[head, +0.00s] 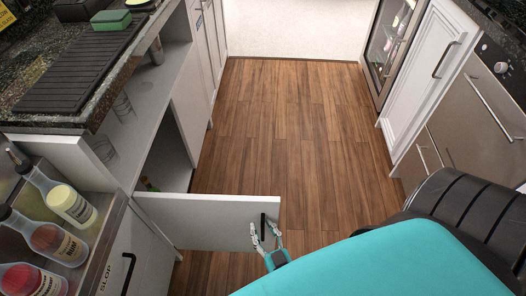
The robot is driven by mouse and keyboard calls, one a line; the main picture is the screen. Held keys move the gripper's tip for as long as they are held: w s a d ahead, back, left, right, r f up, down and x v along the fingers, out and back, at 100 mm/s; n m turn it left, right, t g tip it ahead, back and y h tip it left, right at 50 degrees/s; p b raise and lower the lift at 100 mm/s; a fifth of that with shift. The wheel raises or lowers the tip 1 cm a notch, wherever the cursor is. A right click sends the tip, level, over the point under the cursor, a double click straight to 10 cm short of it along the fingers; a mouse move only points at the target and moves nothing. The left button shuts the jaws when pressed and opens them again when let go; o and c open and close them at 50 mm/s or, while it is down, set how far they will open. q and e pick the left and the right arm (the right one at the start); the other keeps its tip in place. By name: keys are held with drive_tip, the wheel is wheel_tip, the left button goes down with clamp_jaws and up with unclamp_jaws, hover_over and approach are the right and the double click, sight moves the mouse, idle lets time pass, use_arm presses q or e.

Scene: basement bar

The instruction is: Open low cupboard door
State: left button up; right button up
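The low cupboard door (200,219) is a pale panel at lower left centre, swung well out from the counter over the floor. Its short, dark upright handle (263,226) is near the panel's free end. My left gripper is not in view.
Sauce bottles (70,204) stand in a tray at lower left, beside a front marked SLOP (108,270). A counter (52,118) runs along the left. White and steel cabinets (425,70) line the right. The wooden floor (290,130) between them is clear.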

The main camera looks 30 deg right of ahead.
drive_tip(key=shift+s+a, duration=0.1)
drive_tip(key=shift+s, duration=0.05)
drive_tip(key=s+a, duration=0.2)
drive_tip(key=s, duration=0.9)
drive_tip(key=shift+s, duration=0.3)
